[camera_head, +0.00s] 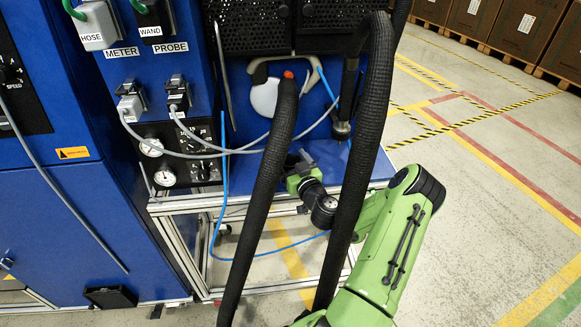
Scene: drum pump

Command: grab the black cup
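A black cup-like fitting (153,17) with a green hose or handle sits at the top of the blue panel, above the WAND label. A similar grey one (96,25) is left of it, above the HOSE label. I cannot be sure that the black fitting is the cup named. My gripper (299,160) is low in front of the blue shelf, right of the panel and well apart from the black fitting. It is small and partly hidden by a thick black hose, so its fingers are unclear.
Two thick black hoses (262,200) (362,160) hang in front of the shelf (345,160) and my arm. Thin grey cables and a blue tube (224,150) cross the panel. Grey plugs (132,102) sit below the labels. Open floor (470,200) lies to the right.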

